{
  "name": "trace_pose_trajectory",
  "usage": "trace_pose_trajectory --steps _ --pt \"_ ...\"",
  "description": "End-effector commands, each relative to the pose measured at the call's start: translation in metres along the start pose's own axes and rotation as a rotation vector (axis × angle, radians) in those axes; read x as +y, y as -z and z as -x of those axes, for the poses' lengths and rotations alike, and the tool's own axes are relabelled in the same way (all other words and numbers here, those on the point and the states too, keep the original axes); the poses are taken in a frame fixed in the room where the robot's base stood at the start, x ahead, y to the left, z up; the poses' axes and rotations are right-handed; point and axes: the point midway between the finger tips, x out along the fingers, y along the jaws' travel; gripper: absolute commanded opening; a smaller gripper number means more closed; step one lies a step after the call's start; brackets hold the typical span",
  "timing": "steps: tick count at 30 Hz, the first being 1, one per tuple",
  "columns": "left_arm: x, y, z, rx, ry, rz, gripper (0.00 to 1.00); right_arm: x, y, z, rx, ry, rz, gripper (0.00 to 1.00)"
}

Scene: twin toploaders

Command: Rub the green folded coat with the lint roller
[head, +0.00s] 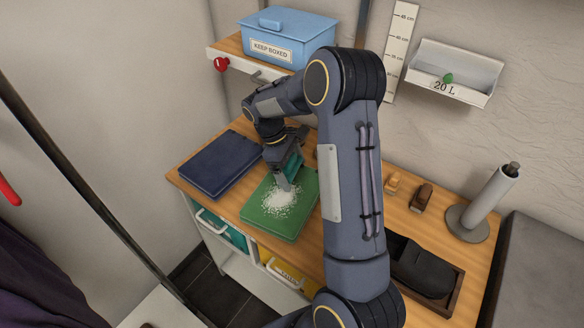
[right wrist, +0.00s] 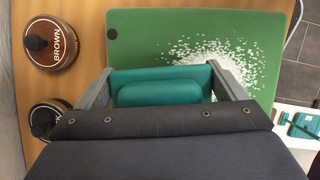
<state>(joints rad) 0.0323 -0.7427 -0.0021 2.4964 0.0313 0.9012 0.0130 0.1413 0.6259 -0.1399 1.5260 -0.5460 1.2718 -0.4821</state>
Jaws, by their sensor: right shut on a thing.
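The green folded coat (head: 285,229) lies flat on the wooden top, with a patch of white specks in its middle. It fills the upper part of the right wrist view (right wrist: 145,50), where a dark round button shows at its corner. My right gripper (head: 285,180) is over the coat, shut on a teal block-like thing (right wrist: 158,94). The teal thing is close to the specks; whether it touches the coat I cannot tell. I cannot tell if it is the lint roller. A white roll (head: 492,193) stands upright on a grey round base at the right. My left gripper is not in view.
A dark blue folded garment (head: 222,163) lies left of the coat. A blue box (head: 290,35) sits on the shelf behind. Drawers (head: 282,272) are below the front edge.

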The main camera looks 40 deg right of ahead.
Motion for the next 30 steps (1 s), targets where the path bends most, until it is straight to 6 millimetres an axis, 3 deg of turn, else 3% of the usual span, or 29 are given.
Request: trace_pose_trajectory --steps 22,30 --pt "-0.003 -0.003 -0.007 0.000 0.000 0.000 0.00 0.000 0.005 -0.012 0.000 0.000 0.000 0.62" --pt "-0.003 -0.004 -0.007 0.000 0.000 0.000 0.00 -0.016 0.006 -0.010 0.001 -0.001 0.002 0.62"
